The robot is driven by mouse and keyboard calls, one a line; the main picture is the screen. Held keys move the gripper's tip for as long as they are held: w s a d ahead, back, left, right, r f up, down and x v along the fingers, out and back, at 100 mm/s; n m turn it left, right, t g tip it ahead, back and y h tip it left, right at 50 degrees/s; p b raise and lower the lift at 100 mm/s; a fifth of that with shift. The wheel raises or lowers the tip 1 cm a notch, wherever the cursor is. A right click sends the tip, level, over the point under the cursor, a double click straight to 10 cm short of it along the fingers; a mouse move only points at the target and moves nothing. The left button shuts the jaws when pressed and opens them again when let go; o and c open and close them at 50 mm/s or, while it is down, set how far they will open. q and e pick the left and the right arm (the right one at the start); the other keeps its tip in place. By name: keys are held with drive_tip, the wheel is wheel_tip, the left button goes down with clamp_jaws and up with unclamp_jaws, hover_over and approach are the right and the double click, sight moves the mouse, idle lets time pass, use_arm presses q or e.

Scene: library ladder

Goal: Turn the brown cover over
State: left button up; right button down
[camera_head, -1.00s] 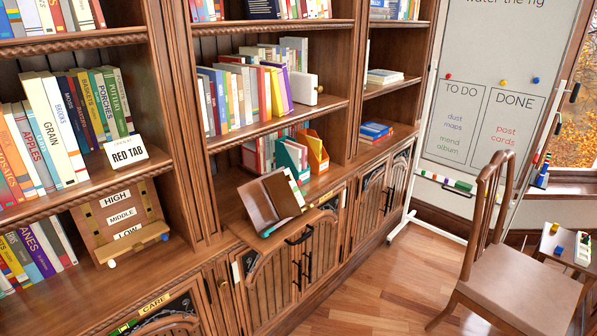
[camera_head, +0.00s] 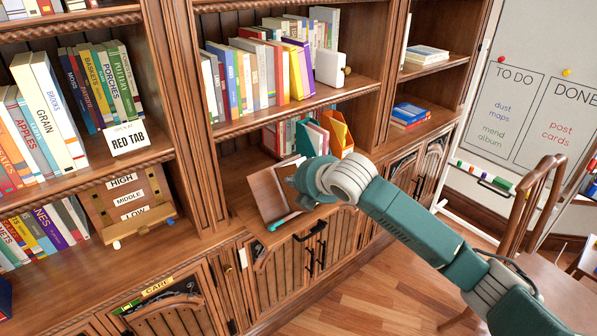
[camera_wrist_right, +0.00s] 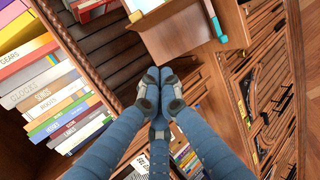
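The brown cover (camera_head: 268,194) stands open like a book on the ledge of the middle bookcase, with pale pages beside it. A turquoise strip (camera_head: 284,221) shows at its lower edge. My right gripper (camera_head: 302,180) is at the cover's right side and hides part of it and of the pages. My left gripper is not in view.
Upright books (camera_head: 262,75) fill the shelf above. Orange and teal holders (camera_head: 337,132) stand behind my right gripper. A RED TAB card (camera_head: 126,138) and a HIGH/MIDDLE/LOW board (camera_head: 127,196) are at left. A chair (camera_head: 530,205) stands at right. Cabinet doors lie below the ledge.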

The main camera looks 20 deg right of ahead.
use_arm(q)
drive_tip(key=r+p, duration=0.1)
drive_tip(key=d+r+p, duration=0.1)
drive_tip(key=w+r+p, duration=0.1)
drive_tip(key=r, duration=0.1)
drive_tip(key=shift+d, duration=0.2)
use_arm(e)
drive_tip(key=w+d+f, duration=0.3)
drive_tip(key=w, duration=0.3)
drive_tip(key=shift+w+d+f, duration=0.25)
drive_tip(key=shift+w+f, duration=0.05)
drive_tip(key=shift+f, duration=0.1)
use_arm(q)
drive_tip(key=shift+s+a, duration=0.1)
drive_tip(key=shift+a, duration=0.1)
use_arm(e)
drive_tip(key=shift+a, duration=0.1)
